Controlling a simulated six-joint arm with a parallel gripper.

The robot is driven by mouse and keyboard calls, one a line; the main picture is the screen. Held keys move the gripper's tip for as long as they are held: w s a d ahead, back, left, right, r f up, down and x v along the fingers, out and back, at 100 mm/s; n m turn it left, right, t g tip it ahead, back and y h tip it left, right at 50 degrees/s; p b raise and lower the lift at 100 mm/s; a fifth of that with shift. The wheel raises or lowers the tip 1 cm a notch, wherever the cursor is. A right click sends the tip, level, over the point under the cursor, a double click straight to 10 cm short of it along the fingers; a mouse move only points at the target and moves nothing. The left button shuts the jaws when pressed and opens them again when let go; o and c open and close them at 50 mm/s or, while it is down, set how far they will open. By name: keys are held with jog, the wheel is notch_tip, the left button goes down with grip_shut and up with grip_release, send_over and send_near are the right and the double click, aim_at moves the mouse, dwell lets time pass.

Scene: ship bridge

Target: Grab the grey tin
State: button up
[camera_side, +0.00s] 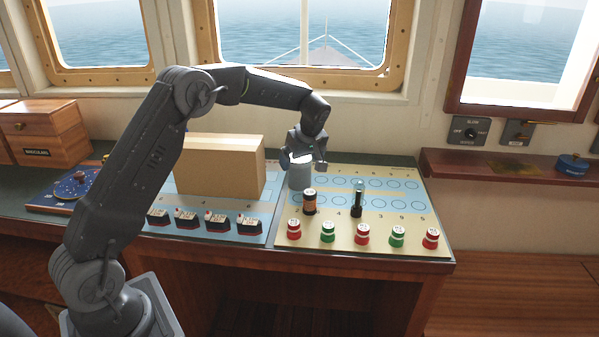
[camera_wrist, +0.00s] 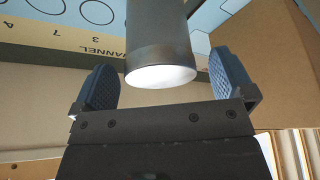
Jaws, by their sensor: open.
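The grey tin (camera_side: 299,178) stands upright on the lettered board, just right of the cardboard box. In the wrist view the tin (camera_wrist: 158,32) reaches down from the top edge, with its pale, lit end facing the camera. My gripper (camera_side: 304,162) is above the tin's top, pointing down. In the wrist view its two blue padded fingers are apart, one on each side of the tin's near end, with visible gaps. The fingers are not closed on the tin. In the side view the gripper covers part of the tin's top.
A cardboard box (camera_side: 219,168) stands close left of the tin. A dark container with an orange band (camera_side: 310,203) and a slim black-based vial (camera_side: 357,200) stand in front and to the right. Several red and green knobs (camera_side: 362,235) line the front edge.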

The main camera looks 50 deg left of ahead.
jog(key=x, duration=0.3)
jog(key=shift+a, duration=0.1)
jog(key=c, duration=1.1)
